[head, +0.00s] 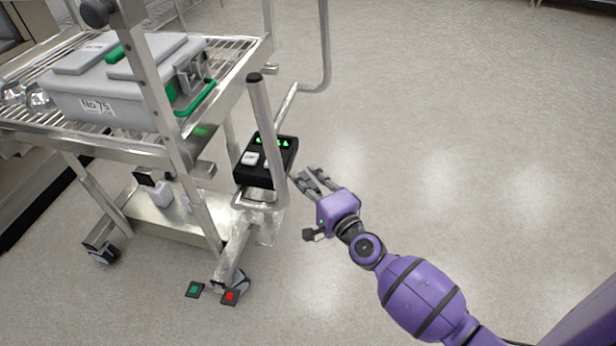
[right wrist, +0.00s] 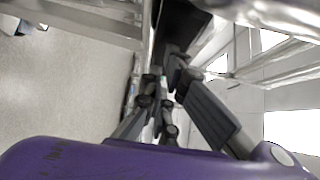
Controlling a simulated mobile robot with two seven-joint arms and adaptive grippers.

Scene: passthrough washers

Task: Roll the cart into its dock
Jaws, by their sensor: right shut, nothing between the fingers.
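The cart (head: 150,135) is a metal frame on casters at the left of the head view. Its wire top shelf carries a grey lidded case (head: 110,85) with green latches and a label. My left gripper is out of view. I cannot make out the dock.
A green-marked pedal (head: 195,290) and a red-marked pedal (head: 231,297) are low by the near caster. A bent metal handle (head: 325,60) extends from the cart's far right side. A dark-based unit stands at the far left. The floor (head: 450,110) to the right is clear.

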